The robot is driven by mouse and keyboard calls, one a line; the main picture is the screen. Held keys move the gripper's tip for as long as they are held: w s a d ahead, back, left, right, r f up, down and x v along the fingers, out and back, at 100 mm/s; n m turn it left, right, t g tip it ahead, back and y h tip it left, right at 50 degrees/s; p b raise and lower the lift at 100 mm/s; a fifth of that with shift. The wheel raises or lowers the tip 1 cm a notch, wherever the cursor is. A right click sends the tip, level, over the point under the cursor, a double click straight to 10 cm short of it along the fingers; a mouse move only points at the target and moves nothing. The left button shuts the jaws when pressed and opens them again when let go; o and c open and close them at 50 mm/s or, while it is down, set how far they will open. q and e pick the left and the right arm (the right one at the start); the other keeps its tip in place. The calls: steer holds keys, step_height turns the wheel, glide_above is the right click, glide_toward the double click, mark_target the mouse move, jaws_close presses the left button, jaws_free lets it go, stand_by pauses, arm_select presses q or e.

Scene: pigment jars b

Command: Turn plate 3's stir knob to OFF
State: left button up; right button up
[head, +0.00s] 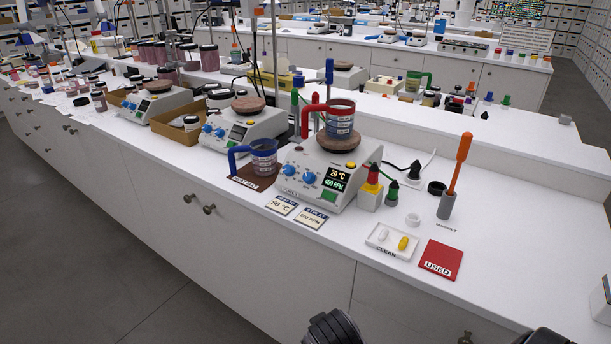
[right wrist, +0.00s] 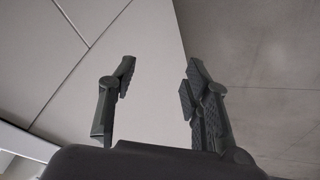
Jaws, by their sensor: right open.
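The nearest hot plate (head: 318,182), a light grey box, stands on the white bench in the head view; its name label is too small to read surely. Its front has a left blue knob (head: 288,171) and a right blue knob (head: 309,178). I cannot read their markings or settings. Its display (head: 337,177) reads 20 °C and 400 RPM. A red-handled beaker (head: 340,120) sits on its round brown top. My right gripper (right wrist: 160,80) is open and empty in the right wrist view, with cabinet front and floor beyond it.
A blue-handled beaker (head: 264,158) stands close left of the plate. Two cards (head: 281,205) (head: 314,217) lie before it. To the right are a CLEAN tray (head: 390,242), a red USED mat (head: 440,259) and an orange-handled rod (head: 461,160). More plates stand farther left.

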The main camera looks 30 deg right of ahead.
steer(key=w+d+r+m+h, duration=0.2)
steer(key=w+d+r+m, duration=0.15)
steer(key=w, duration=0.45)
steer(key=m+g+h, duration=0.1)
steer(key=m+h, duration=0.3)
steer(key=m, duration=0.3)
glide_toward(307, 176)
arm_select(q)
step_height(307, 176, up, 2)
steer(key=p, duration=0.2)
steer(key=shift+w+d+r+p, duration=0.1)
steer(key=shift+d+r+p, duration=0.05)
steer(key=shift+r+p, duration=0.15)
arm_select(e)
steer(key=x, duration=0.9)
steer(key=shift+w, duration=0.1)
steer(key=shift+c, duration=0.4)
jaws_close()
